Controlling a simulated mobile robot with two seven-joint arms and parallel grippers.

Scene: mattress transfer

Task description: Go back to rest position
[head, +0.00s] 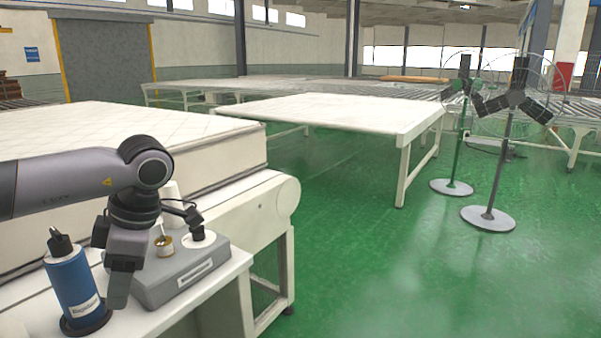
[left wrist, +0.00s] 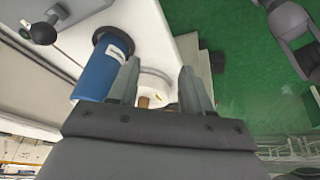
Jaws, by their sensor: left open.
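My left gripper (head: 118,285) hangs fingers down over the white side table, between a blue bottle and a grey box. In the left wrist view its two fingers (left wrist: 160,70) stand apart with nothing held between them. The blue bottle (head: 73,285) stands upright with a dark top and a dark base; it also shows left of the fingers in the left wrist view (left wrist: 97,72). It looks close to the gripper but apart from it. My right gripper is not in either view. A white quilted mattress (head: 75,128) lies behind my left arm.
The grey box (head: 185,275) with small fittings on top sits on the white side table (head: 150,325). A long white table (head: 335,112) stands beyond. Two fans on round bases (head: 488,218) stand at the right. Green floor (head: 370,270) is open at the front right.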

